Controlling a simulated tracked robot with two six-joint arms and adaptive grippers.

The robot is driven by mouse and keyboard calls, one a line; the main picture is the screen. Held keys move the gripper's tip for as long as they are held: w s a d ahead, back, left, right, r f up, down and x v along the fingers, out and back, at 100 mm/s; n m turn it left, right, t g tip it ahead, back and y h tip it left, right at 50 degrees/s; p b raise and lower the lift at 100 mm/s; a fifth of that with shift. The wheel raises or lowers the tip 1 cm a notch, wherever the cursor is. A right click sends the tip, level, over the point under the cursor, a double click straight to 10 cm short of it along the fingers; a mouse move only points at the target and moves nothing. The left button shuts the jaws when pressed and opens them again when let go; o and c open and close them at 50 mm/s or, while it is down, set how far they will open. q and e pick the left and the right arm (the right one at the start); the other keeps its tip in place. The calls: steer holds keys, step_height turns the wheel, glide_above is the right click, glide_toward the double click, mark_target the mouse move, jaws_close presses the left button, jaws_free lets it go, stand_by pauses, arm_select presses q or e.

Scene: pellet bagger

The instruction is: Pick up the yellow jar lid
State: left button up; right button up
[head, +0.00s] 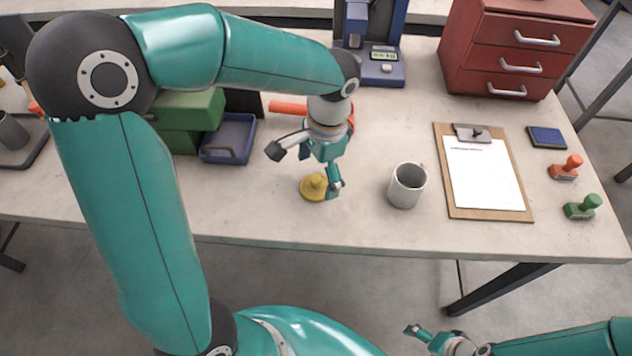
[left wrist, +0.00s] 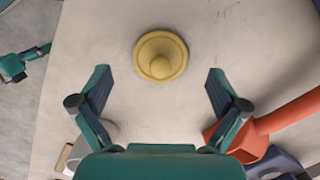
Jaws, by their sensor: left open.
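The yellow jar lid (head: 314,187) lies flat on the table with its knob up, near the front edge. In the left wrist view the lid (left wrist: 160,56) is ahead of the fingertips, centred between them. My left gripper (head: 307,168) is open and empty above and just behind the lid; its fingers also show spread apart in the left wrist view (left wrist: 158,80). In the head view one finger overlaps the lid's right side; I cannot tell if it touches. My right gripper (head: 428,338) is low at the bottom of the head view, away from the table; its jaw state is unclear.
A grey mug (head: 407,186) stands right of the lid. A clipboard (head: 525,208) lies farther right, with stamps beyond it. A blue tray (head: 228,140) and an orange-red tool (head: 287,108) lie behind left of the lid. The table's front edge (head: 290,242) is close.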

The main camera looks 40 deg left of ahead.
arm_select(q)
step_height(320, 180, down, 2)
steer(key=shift+s+a+f, duration=0.1)
steer(key=shift+s+f, duration=0.05)
steer(key=shift+f, duration=0.05)
steer(key=c, duration=0.9)
steer(key=shift+r, duration=0.1)
steer(key=shift+c, duration=0.2)
